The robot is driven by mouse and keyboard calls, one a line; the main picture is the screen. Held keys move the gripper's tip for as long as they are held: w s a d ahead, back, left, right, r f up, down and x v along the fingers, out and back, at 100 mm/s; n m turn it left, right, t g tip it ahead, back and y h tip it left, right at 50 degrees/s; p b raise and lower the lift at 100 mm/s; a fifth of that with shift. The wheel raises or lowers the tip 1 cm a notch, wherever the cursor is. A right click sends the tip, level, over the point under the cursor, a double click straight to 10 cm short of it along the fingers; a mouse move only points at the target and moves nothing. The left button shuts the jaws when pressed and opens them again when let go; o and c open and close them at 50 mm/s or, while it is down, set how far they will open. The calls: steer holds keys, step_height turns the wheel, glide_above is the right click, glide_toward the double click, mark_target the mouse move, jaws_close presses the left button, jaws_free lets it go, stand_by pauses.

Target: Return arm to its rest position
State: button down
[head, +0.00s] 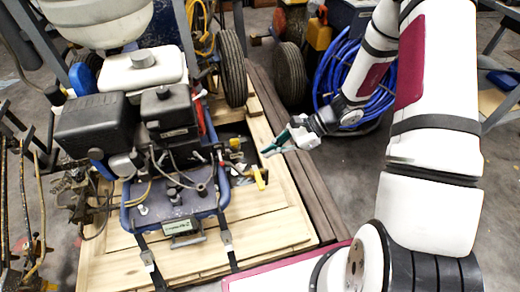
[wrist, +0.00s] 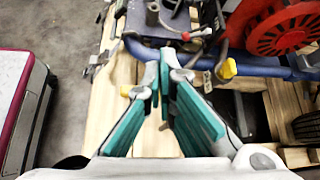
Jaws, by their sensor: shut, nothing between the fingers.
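My arm (head: 430,150) reaches from the lower right of the head view up and back down to the left. My gripper (head: 268,151) is at its end, above the right edge of the wooden pallet and right of the line striper (head: 180,160). In the wrist view my gripper (wrist: 165,62) shows teal finger pads whose tips come together, with nothing between them. The line striper's blue frame (wrist: 190,60) shows just beyond the fingertips. I cannot tell how high the gripper is above the pallet.
The wooden pallet (head: 270,228) carries the striper, with black wheels (head: 232,68) behind. A yellow-handled lever (head: 260,178) is close below my gripper. A coiled blue hose (head: 335,75) lies behind my arm. Bare concrete floor (head: 345,185) shows between pallet and arm.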

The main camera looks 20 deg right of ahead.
steer(key=shift+d, duration=0.15)
stand_by(0.4)
steer(key=s+a+r+n+g+h, duration=0.2)
steer(key=s+r+n, duration=0.35)
steer(key=r, duration=0.55)
steer(key=s+a+r+n+g+h, duration=0.15)
steer(key=s+r+n, duration=0.4)
steer(key=r, duration=0.55)
steer(key=s+d+r+n+t+h, duration=0.1)
steer(key=s+d+r+n+h, duration=0.25)
steer(key=s, duration=0.65)
steer(key=s+d+r+n+t+h, duration=0.2)
steer(key=s+r+h, duration=0.2)
steer(key=s, duration=0.5)
step_height(320, 180, up, 28)
steer(key=t+p, duration=0.3)
steer(key=p, duration=2.4)
steer(key=shift+d+r, duration=0.15)
steer(key=shift+d, duration=0.2)
